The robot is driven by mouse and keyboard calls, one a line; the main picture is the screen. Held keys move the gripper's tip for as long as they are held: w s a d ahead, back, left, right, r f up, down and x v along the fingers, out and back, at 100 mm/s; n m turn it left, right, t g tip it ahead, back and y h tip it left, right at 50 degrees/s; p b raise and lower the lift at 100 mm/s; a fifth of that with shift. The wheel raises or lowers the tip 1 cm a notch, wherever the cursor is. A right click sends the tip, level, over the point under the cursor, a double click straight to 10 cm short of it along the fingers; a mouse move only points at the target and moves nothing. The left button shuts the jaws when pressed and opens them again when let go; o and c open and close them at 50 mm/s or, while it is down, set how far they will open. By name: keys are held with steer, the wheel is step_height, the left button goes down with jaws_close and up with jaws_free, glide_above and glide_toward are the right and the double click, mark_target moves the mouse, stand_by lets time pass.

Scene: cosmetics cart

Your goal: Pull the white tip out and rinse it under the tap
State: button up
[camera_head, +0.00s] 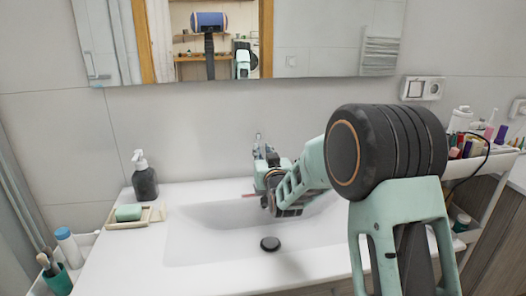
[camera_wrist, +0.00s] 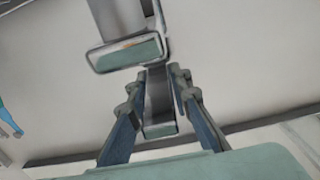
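My gripper (camera_head: 268,188) is over the sink basin, directly in front of the tap (camera_head: 259,146), and hides most of it. In the wrist view my gripper's two fingers (camera_wrist: 159,78) stand apart, with a narrow chrome piece (camera_wrist: 158,88) between them. This piece looks like part of the tap; I cannot tell whether the fingers press on it. A wider chrome block (camera_wrist: 128,52) lies just beyond the fingertips. A thin pinkish stick-like thing (camera_head: 250,195) shows left of my gripper in the head view. I cannot make out a white tip for certain.
The white sink (camera_head: 215,225) has a dark drain plug (camera_head: 270,244). A dark soap dispenser (camera_head: 145,180) and a soap dish (camera_head: 117,223) with green soap stand left. A cart (camera_head: 483,165) full of cosmetics is at right. A teal cup (camera_head: 58,280) is front left.

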jaws_close()
steer(key=shift+r, duration=0.3)
steer(key=shift+w+r+g+p, duration=0.1)
steer(key=shift+r+g+p, duration=0.05)
steer(key=shift+g+p, duration=0.45)
steer(key=shift+g+h, duration=0.3)
steer(key=shift+g, duration=0.1)
steer(key=o, duration=0.8)
jaws_free()
steer(key=shift+o, duration=0.2)
